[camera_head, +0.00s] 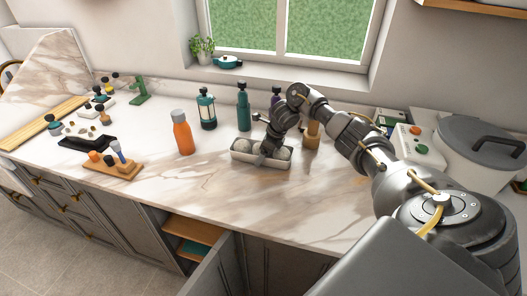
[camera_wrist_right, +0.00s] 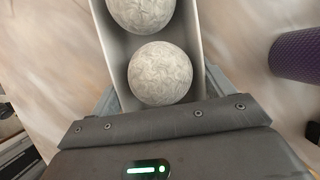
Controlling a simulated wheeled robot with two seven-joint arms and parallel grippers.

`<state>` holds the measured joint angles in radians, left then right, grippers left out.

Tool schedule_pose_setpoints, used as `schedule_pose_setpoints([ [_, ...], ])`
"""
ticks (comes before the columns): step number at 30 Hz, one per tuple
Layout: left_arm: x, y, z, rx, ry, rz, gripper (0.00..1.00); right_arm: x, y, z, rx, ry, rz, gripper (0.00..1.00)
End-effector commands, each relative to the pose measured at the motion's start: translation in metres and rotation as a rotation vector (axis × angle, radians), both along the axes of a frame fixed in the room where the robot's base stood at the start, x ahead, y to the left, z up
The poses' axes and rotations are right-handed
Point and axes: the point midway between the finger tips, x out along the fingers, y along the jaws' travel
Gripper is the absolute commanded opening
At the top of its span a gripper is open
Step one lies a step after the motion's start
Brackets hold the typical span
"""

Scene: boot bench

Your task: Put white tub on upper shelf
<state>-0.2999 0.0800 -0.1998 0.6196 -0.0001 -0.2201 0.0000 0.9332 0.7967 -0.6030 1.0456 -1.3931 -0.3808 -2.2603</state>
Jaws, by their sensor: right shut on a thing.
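The white tub (camera_head: 244,158) is a small oblong box on the marble counter, holding pale grey patterned balls. In the right wrist view the tub (camera_wrist_right: 197,42) runs away from my gripper with two balls (camera_wrist_right: 160,73) showing; its near end is hidden by the gripper. My right gripper (camera_head: 265,151) reaches down at the tub's middle in the head view and is shut on it. In the wrist view its fingers (camera_wrist_right: 162,100) lie along both outer sides. I cannot tell any gap under the tub. My left gripper is not in view.
A wooden shelf (camera_head: 465,8) shows at top right. A cabinet below is open, showing a wooden shelf (camera_head: 203,231). Counter in front of the tub is clear.

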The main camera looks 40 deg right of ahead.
Motion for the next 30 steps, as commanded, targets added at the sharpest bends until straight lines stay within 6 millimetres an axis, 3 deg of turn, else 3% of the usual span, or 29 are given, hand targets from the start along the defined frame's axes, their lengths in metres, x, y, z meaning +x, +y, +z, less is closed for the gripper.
schedule_pose_setpoints([
  [4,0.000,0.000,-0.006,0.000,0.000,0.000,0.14,0.001,0.000,-0.004,0.000,-0.002,0.001,0.54],
  [5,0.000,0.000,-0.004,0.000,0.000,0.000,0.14,0.000,0.000,-0.003,0.000,0.000,0.001,0.85],
  [9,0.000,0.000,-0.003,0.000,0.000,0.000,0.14,0.000,0.000,-0.002,0.000,0.000,0.000,1.00],
  [20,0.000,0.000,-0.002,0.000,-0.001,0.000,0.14,-0.001,-0.002,0.008,-0.002,-0.005,0.002,1.00],
  [24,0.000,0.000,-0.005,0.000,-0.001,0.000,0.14,-0.010,-0.010,0.033,-0.005,-0.005,0.001,1.00],
  [30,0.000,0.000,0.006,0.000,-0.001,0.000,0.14,-0.024,-0.019,0.076,-0.005,-0.006,0.001,1.00],
])
